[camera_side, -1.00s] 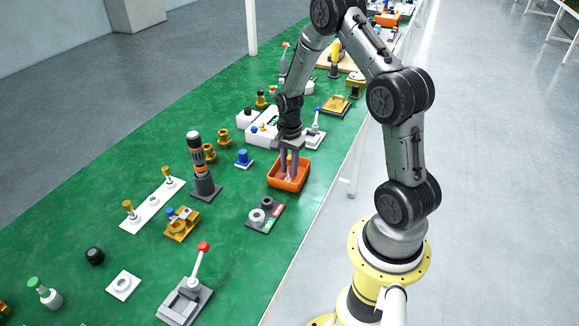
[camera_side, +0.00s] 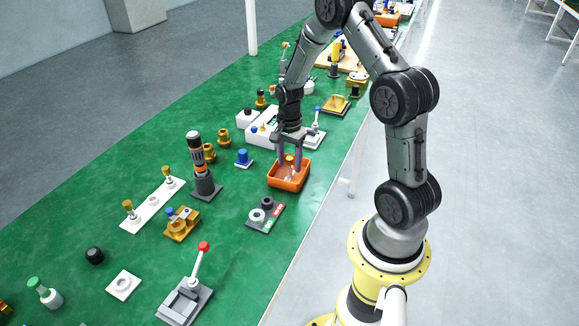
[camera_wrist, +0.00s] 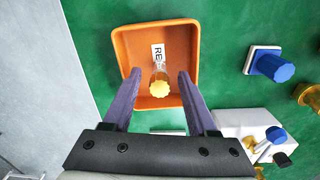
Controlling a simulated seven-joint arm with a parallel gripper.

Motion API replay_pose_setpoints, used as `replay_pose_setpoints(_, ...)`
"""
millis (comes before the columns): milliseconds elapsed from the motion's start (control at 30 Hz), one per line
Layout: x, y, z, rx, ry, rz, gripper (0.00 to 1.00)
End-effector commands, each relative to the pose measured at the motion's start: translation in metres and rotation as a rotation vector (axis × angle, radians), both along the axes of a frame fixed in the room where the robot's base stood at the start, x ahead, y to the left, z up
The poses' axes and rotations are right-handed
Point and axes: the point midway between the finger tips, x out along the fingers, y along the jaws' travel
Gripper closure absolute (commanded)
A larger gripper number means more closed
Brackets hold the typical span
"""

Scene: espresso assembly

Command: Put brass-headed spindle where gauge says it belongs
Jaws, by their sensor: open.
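The brass-headed spindle (camera_wrist: 160,88) stands in an orange tray (camera_wrist: 122,50), its head towards the wrist camera. A white label with letters starting "RE" lies on the tray floor, partly hidden by the spindle. My gripper (camera_wrist: 158,74) is open, with one finger on each side of the spindle and a gap to it. In the side view my gripper (camera_side: 290,165) hangs over the tray (camera_side: 288,184) and the brass head shows between the fingers. A dark plate (camera_side: 262,224) with a grey ring and red and green patches, seemingly the gauge, lies in front of the tray.
A white strip (camera_side: 143,216) at left holds two brass-headed pieces. A blue-topped part (camera_side: 243,158) stands left of the tray. A white block (camera_side: 262,138) is behind it. A dark cylinder with an orange band (camera_side: 197,153) stands at left.

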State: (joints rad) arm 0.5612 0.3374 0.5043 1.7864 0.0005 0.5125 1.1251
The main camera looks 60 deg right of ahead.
Motion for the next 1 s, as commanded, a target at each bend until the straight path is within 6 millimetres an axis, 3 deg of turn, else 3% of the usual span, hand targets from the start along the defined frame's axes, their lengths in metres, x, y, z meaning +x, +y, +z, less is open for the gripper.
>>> replay_pose_setpoints(300, 0.001, 0.0, 0.067, -0.002, -0.004, 0.0, 0.42)
replay_pose_setpoints(667, 0.0, 0.007, 0.108, -0.007, -0.012, 0.038, 0.42)
replay_pose_setpoints(767, -0.002, 0.027, 0.134, -0.03, -0.046, 0.163, 0.42)
replay_pose_setpoints(867, -0.011, 0.061, 0.171, -0.07, -0.099, 0.377, 0.42)
replay_pose_setpoints(1000, -0.042, 0.115, 0.217, -0.144, -0.179, 0.734, 0.42)
